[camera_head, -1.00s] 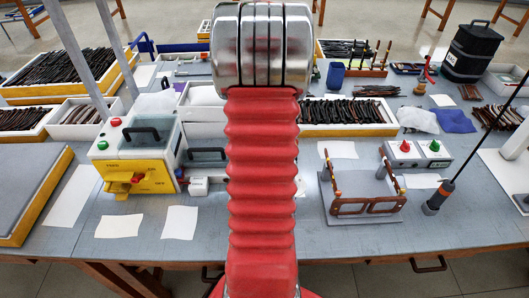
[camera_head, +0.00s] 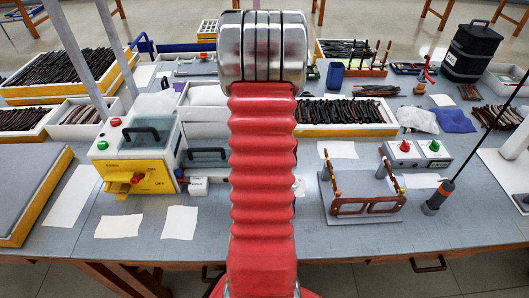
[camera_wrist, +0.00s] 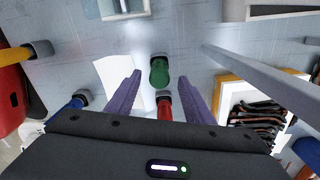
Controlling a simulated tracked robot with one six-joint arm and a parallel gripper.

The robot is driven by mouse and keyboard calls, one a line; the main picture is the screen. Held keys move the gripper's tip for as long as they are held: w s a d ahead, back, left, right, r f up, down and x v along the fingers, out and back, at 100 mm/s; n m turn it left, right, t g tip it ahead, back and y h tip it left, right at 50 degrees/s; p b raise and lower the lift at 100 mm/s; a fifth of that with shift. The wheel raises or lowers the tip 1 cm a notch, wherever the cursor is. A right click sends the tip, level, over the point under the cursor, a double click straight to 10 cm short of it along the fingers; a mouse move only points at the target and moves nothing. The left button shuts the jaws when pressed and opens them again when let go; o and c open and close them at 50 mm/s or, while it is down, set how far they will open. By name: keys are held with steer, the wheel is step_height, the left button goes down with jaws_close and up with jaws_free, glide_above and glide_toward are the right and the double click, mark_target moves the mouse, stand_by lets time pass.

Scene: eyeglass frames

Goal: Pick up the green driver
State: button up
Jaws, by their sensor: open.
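The green driver (camera_wrist: 159,72) shows in the wrist view as a rounded green handle with a dark grey end, seen nearly end-on. My gripper (camera_wrist: 163,78) has two purple fingers spread apart, with nothing held. The green handle lies between the lines of the two fingertips, apart from both; I cannot tell its depth. A red handle (camera_wrist: 164,106) sits just below it in the picture, also between the fingers and partly hidden by the gripper body. In the head view my arm hides the gripper, and I cannot pick out the green driver there.
In the wrist view a blue handle (camera_wrist: 75,102) and a yellow handle (camera_wrist: 17,53) lie to the left. A white tray of dark frame parts (camera_wrist: 256,122) is at right. In the head view, a wooden tool rack (camera_head: 365,71) stands at the back right.

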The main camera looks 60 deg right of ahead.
step_height(320, 180, down, 5)
steer(key=shift+s+r, duration=0.1)
steer(key=shift+c, duration=0.2)
stand_by(0.4)
jaws_close()
stand_by(0.4)
